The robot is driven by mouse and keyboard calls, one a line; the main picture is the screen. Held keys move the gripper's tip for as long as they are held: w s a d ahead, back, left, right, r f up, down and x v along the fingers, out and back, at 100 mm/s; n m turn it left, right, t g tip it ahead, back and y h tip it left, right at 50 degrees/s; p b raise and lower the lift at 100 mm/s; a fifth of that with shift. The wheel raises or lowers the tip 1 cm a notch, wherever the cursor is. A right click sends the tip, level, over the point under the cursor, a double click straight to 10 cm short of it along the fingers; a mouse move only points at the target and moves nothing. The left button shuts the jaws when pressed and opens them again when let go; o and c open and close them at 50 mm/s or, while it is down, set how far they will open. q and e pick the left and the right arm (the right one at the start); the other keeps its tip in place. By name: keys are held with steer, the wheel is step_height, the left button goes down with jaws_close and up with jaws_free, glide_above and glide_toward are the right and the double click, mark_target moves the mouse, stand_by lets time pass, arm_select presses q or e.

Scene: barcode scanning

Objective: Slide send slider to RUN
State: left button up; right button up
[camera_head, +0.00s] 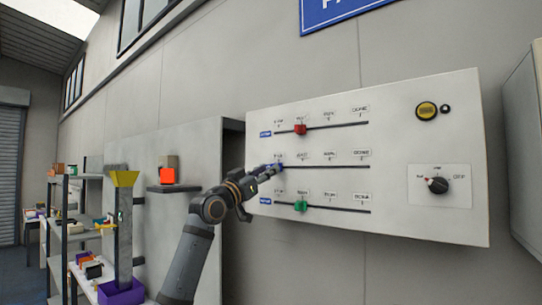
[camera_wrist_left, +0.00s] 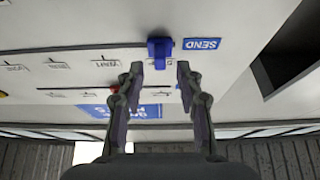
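The white control panel (camera_head: 400,110) has three horizontal slider tracks. The send slider is a blue knob (camera_head: 280,167) on the middle track, near its left end and partly hidden by my gripper. In the left wrist view the blue knob (camera_wrist_left: 160,50) sits beside the blue SEND label (camera_wrist_left: 201,44), at the end of its track. My left gripper (camera_head: 272,170) is at the panel by this knob. In the left wrist view my left gripper (camera_wrist_left: 160,73) is open, with the knob just beyond and between its fingertips. My right gripper is not in view.
A red knob (camera_head: 300,129) is on the track above and a green knob (camera_head: 301,206) on the track below, both close to my gripper. A yellow button (camera_head: 427,110) and a rotary switch (camera_head: 438,185) are at the panel's right. Shelves (camera_head: 60,240) stand at left.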

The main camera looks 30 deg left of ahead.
arm_select(q)
steer(key=p+x, duration=0.1)
steer(key=x, duration=0.1)
steer(key=shift+w, duration=0.45)
steer(key=shift+r, duration=0.1)
jaws_close()
